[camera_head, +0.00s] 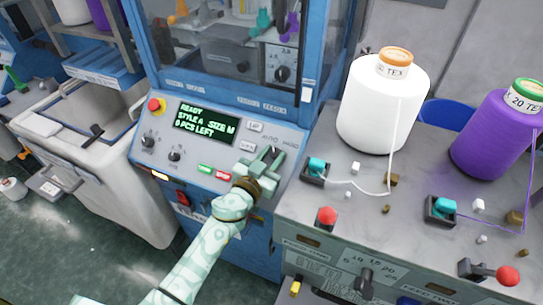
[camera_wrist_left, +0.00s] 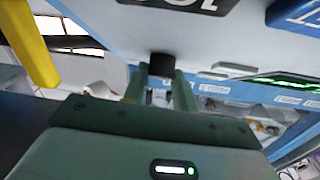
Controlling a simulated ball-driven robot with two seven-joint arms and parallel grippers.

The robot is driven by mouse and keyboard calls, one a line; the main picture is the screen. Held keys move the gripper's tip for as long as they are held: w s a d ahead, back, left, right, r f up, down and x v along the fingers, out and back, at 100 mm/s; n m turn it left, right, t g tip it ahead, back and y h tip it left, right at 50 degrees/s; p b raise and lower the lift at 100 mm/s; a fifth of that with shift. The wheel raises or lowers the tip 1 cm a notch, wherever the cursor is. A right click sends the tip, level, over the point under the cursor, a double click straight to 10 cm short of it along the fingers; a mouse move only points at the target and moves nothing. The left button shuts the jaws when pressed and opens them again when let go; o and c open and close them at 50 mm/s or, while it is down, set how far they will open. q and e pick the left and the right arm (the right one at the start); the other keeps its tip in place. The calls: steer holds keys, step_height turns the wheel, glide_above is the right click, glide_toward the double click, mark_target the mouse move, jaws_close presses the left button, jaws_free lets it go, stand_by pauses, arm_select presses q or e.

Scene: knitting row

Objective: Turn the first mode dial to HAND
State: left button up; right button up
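The first machine's sloped control panel (camera_head: 222,165) is grey with a green-lit display. The labels AUTO and HAND sit at its upper right. My left gripper (camera_head: 271,157) is at the mode dial below these labels. In the left wrist view the dial shows as a black knob (camera_wrist_left: 161,65) between the two green fingertips (camera_wrist_left: 161,76). The fingers flank the knob closely and seem to touch it on both sides. Where the dial points is hidden by the fingers. My right gripper is in neither view.
A red stop button (camera_head: 154,105), two small black knobs, and green and red buttons sit left on the panel. To the right, a grey counter (camera_head: 325,250) holds a white yarn cone (camera_head: 375,105), a purple cone (camera_head: 495,135) and small levers.

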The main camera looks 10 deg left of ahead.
arm_select(q)
steer(key=m+g+h+p, duration=0.1)
steer(key=m, duration=0.1)
steer(key=m+h+p, duration=0.1)
steer(key=m, duration=0.1)
steer(key=m+g+h+p, duration=0.1)
steer(key=h, duration=0.1)
steer(key=shift+w+a+r+m+g, duration=0.2)
steer(key=shift+a+m+g, duration=0.1)
steer(key=shift+m, duration=0.1)
steer(key=m+g+h+p, duration=0.1)
steer(key=m, duration=0.1)
steer(key=m+g+h+p, duration=0.1)
steer(key=m+g, duration=0.1)
steer(key=shift+w+a+h, duration=0.1)
steer(key=shift+a+h, duration=0.05)
steer(key=shift+h, duration=0.15)
steer(key=m+g, duration=0.2)
steer(key=m, duration=0.1)
steer(key=shift+w+a+g+h+p, duration=0.1)
steer(key=shift+g+h+p, duration=0.2)
steer(key=shift+m+g, duration=0.8)
steer(key=shift+m, duration=0.3)
steer(key=shift+m+g, duration=0.3)
steer(key=o, duration=1)
steer(key=shift+h, duration=0.3)
steer(key=shift+c, duration=0.2)
